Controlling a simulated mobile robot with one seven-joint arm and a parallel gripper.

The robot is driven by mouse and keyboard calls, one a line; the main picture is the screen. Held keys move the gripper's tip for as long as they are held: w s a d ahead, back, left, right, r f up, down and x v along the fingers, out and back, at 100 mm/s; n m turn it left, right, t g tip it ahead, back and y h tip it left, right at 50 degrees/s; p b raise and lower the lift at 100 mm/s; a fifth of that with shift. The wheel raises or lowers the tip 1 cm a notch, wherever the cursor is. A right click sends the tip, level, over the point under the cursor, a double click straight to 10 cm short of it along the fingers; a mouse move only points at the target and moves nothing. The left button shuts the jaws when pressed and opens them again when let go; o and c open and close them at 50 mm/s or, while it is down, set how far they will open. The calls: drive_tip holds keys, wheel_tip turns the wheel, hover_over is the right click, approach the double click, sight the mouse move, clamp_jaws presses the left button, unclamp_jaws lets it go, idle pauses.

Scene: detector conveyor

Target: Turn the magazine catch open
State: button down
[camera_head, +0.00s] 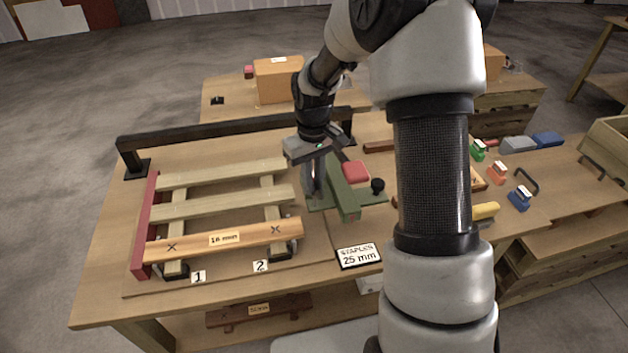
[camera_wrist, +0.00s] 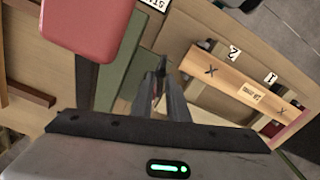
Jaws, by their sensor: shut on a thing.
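The green stapler (camera_head: 343,196) stands on the bench on its flat green base, with a red pad (camera_head: 356,171) on top and a black round knob (camera_head: 377,185) at its right side. In the wrist view the red pad (camera_wrist: 85,22) and the green body (camera_wrist: 122,72) lie left of the fingers. My gripper (camera_head: 311,190) points down at the stapler's left side. Its fingers (camera_wrist: 161,78) are shut on a small part there, which I take for the magazine catch; the fingers hide most of it, so its turn cannot be told.
A "STAPLES 25 mm" sign (camera_head: 360,255) lies in front of the stapler. A dark rail (camera_head: 230,131) runs behind.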

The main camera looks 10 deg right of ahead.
drive_tip(key=n, duration=0.3)
drive_tip(key=shift+a+r+n+p, duration=0.1)
drive_tip(key=shift+n+p, duration=0.25)
drive_tip(key=shift+n, duration=0.05)
drive_tip(key=n, duration=0.1)
drive_tip(key=n+p, duration=0.1)
drive_tip(key=n, duration=0.1)
drive_tip(key=shift+s+a+n, duration=0.15)
drive_tip(key=shift+n, duration=0.15)
drive_tip(key=n+p, duration=0.1)
drive_tip(key=n, duration=0.2)
drive_tip(key=shift+s+n, duration=0.1)
drive_tip(key=shift+n, duration=0.2)
drive_tip(key=shift+s+n+p, duration=0.1)
drive_tip(key=shift+n+p, duration=0.75)
drive_tip(key=shift+n, duration=0.75)
drive_tip(key=c, duration=1.9)
unclamp_jaws()
